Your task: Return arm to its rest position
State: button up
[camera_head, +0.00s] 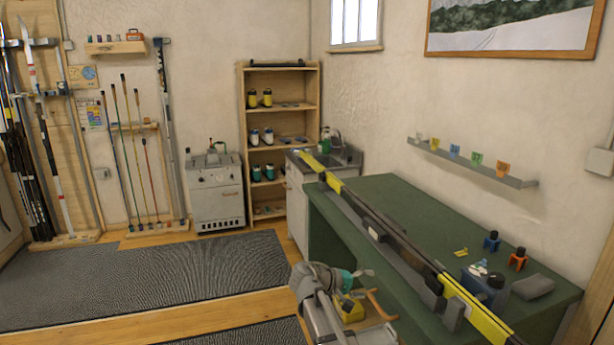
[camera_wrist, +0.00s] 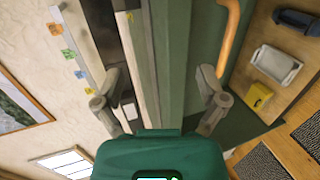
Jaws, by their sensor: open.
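My gripper (camera_head: 364,274) is at the front left edge of the green bench, below the ski and beside its near side. In the wrist view my gripper (camera_wrist: 158,80) has its two fingers spread wide with nothing held between them. The green bench (camera_wrist: 178,60) side lies beyond the fingers. My teal wrist housing fills the bottom of that view. A curved orange handle (camera_head: 381,305) is close to the gripper, and it also shows in the wrist view (camera_wrist: 229,40) beyond the right finger, apart from it.
A black and yellow ski (camera_head: 400,246) lies along the green bench (camera_head: 375,187). Small bottles (camera_head: 518,259), a grey block (camera_head: 533,286) and a yellow piece (camera_head: 461,252) stand on the bench. A yellow block (camera_head: 348,308) is near the gripper. Dark mats (camera_head: 150,279) cover open floor at left.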

jog(key=s+d+f+m+g+y+p, duration=0.25)
jog(key=s+d+f+y, duration=0.2)
jog(key=s+y, duration=0.4)
jog(key=s+a+f+y+p, duration=0.1)
jog(key=s+a+y+p, duration=0.2)
jog(key=s, duration=0.7)
jog(key=shift+a+f+g+y+p, duration=0.25)
jog(key=shift+a+g+y+p, duration=0.15)
jog(key=shift+y, duration=0.75)
jog(key=shift+m, duration=0.25)
